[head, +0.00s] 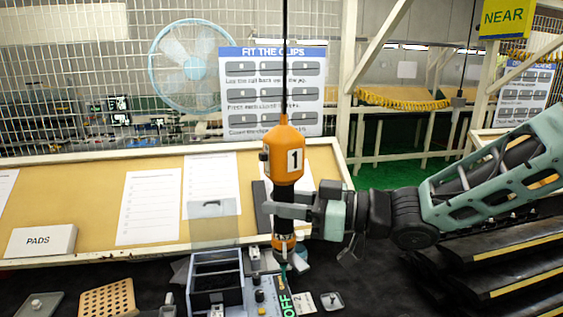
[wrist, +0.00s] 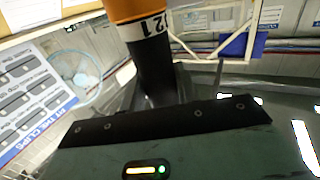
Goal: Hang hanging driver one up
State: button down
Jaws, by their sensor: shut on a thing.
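The hanging driver one (head: 285,150) is an orange and black tool with a white label reading 1. It hangs upright from a dark cord in the middle of the head view. My gripper (head: 284,212) comes in from the right and is shut around its black lower grip. The driver's orange bottom end (head: 284,243) is just above the grey box and switch panel. In the wrist view the driver's black grip and orange body (wrist: 140,35) rise beyond the gripper's dark edge. The fingertips are partly hidden there.
A blue-grey open box (head: 216,276) and a panel marked OFF (head: 285,304) sit below the driver. A perforated tan block (head: 107,298) and a white PADS box (head: 40,241) are to the left. Dark padded trim strips (head: 500,255) are stacked at right, under my arm.

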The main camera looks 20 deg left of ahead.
jog(key=shift+s+a+r+p, duration=0.1)
jog(key=shift+r+p, duration=0.3)
jog(key=shift+r, duration=0.55)
grip_release()
dwell(0.5)
jog(key=d+r+p, duration=0.2)
jog(key=d+p, duration=0.1)
jog(key=d, duration=0.7)
jog(key=shift+w+p, duration=0.4)
dwell(1.0)
